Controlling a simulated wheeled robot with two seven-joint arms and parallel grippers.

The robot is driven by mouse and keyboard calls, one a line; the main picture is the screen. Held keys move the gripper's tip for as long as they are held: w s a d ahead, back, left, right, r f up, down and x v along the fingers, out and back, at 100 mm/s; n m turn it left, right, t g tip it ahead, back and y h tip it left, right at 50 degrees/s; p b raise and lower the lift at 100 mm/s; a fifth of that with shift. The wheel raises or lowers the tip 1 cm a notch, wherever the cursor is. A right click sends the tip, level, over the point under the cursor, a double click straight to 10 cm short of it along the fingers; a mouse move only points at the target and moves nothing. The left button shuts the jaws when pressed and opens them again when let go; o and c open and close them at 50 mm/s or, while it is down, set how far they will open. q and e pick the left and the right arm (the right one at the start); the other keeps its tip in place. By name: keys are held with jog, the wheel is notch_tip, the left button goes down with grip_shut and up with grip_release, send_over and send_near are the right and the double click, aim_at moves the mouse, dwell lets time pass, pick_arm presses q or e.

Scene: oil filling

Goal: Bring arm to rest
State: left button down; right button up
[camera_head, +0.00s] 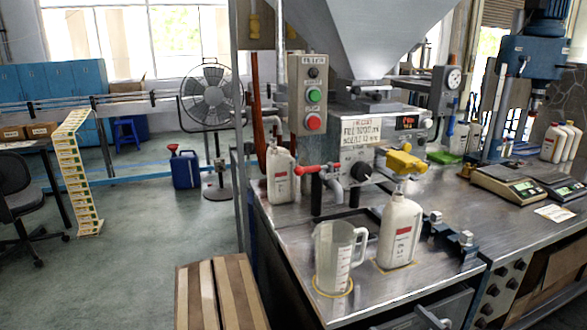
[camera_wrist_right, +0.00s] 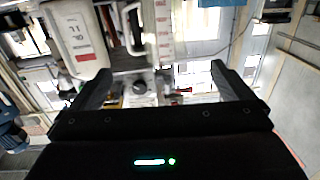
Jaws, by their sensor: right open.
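My right gripper (camera_wrist_right: 161,70) shows in the right wrist view with its two dark fingers spread wide and nothing between them. Neither gripper shows in the head view. A white bottle with a red label (camera_head: 401,230) stands upright on the metal bench. A clear measuring jug (camera_head: 334,258) stands to its left, inside a yellow ring mark near the bench's front corner. In the right wrist view, the bottle (camera_wrist_right: 77,38) is at the upper left and the jug (camera_wrist_right: 165,35) is at the top, both beyond the fingers and apart from them.
The filling machine (camera_head: 360,132) with its hopper (camera_head: 375,40) and button box (camera_head: 311,95) stands behind the bottle. Another white bottle (camera_head: 281,177) is at the bench's left. Scales (camera_head: 508,187) and several bottles are at the right. A wooden slatted surface (camera_head: 215,295) lies at front left.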

jog(key=s+d+f+m+g+h+p, duration=0.1)
jog(key=s+f+g+h, duration=0.1)
jog(key=f, duration=0.9)
jog(key=s+d+f+m+g+h, duration=0.1)
jog(key=s+f+g, duration=0.1)
jog(key=f, duration=0.8)
jog(key=s+d+f+m+g+h+p, duration=0.1)
jog(key=s+d+f+m+g+h, duration=0.15)
jog(key=f, duration=0.85)
jog(key=s+a+f+g, duration=0.2)
jog(key=s+f+g, duration=0.1)
jog(key=s+f, duration=1.05)
pick_arm(q)
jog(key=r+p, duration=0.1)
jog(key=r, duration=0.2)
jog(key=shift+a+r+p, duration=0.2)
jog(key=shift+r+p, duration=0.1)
jog(key=shift+p, duration=0.05)
pick_arm(e)
jog(key=s+a+f+n+g+h, duration=0.1)
jog(key=s+f, duration=0.3)
jog(key=s, duration=0.6)
jog(key=s+f+n+g, duration=0.1)
jog(key=s+f+g, duration=0.3)
jog(key=s, duration=0.7)
jog(key=shift+a+f+g+h, duration=0.35)
jog(key=shift+f, duration=0.05)
